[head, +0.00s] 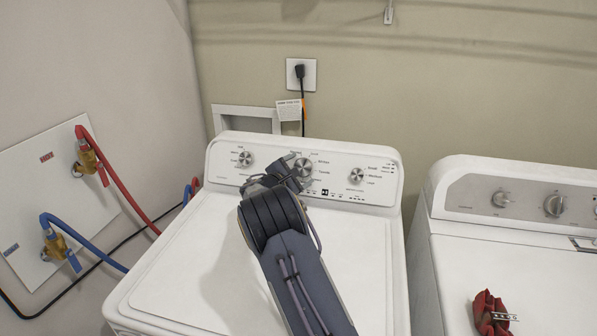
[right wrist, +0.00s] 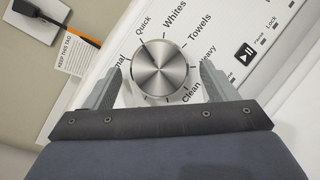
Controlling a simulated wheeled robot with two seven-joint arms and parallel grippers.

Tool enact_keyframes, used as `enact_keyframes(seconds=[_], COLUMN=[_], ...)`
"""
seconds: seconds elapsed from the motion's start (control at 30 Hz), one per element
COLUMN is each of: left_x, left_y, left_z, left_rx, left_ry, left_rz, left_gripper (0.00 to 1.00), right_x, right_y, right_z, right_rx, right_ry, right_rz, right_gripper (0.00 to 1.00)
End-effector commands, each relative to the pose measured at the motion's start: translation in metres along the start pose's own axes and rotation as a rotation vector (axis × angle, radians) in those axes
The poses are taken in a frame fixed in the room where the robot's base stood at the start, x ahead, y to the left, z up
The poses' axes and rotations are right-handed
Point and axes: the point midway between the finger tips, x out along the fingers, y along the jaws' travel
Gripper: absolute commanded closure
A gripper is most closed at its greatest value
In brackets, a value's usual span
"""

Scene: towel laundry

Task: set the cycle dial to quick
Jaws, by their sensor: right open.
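The cycle dial (right wrist: 160,68) is a round brushed-metal knob on the washer's white control panel. Printed labels ring it, including Quick, Whites, Towels, Heavy and Clean. Quick is at its upper left in the right wrist view. I cannot clearly tell which label the dial points to. In the head view the dial (head: 304,168) is the middle knob, partly beside my right gripper (head: 292,171). My right gripper (right wrist: 161,70) is open, with one finger on each side of the dial; gaps show between fingers and knob. My left gripper is not in view.
The washer (head: 175,285) has two smaller knobs, left (head: 246,158) and right (head: 356,175). A second white machine (head: 480,250) stands to the right, with a dark red cloth (head: 489,312) on top. A tag (head: 289,110) hangs from the power cord behind the panel.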

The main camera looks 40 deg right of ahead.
Motion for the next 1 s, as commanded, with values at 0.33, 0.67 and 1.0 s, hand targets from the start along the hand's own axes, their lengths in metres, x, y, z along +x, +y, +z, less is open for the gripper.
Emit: enact_keyframes(seconds=[0.33,0.67,1.0], left_x=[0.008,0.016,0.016], left_y=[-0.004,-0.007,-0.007], left_z=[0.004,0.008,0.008], left_rx=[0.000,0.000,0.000], left_ry=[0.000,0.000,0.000], left_rz=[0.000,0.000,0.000], left_gripper=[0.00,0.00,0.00], right_x=[-0.028,-0.074,-0.078], right_y=[0.000,0.000,0.000], right_z=[-0.002,-0.001,0.000], right_rx=[0.002,0.001,0.000], right_ry=[0.002,0.001,0.000], right_rz=[0.003,0.001,0.000], right_gripper=[0.21,0.21,0.21])
